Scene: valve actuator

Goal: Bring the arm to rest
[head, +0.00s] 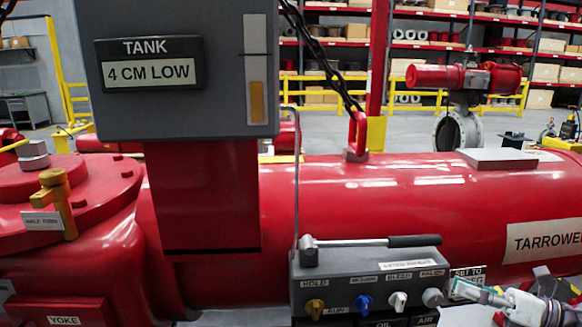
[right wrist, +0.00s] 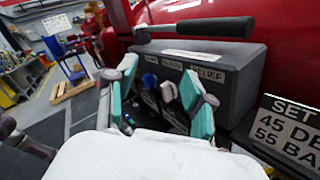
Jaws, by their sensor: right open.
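My right gripper (head: 500,287) is at the lower right of the head view, in front of the right end of a grey control box (head: 365,272). In the right wrist view its two teal-padded fingers (right wrist: 160,88) stand apart with nothing held between them. The box shows behind and between the fingers, with a blue knob (right wrist: 150,80) and a pale knob (right wrist: 168,91) in the gap. I cannot tell whether a finger touches the box. My left gripper is not clearly seen in either view.
A lever with a black grip (head: 413,240) lies along the box top. A SET TO placard (head: 468,272) is beside the box, partly behind my right gripper. A large red cylinder (head: 440,195) runs behind. A grey tank gauge (head: 185,115) rises at left. A yellow-handled valve (head: 58,200) stands further left.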

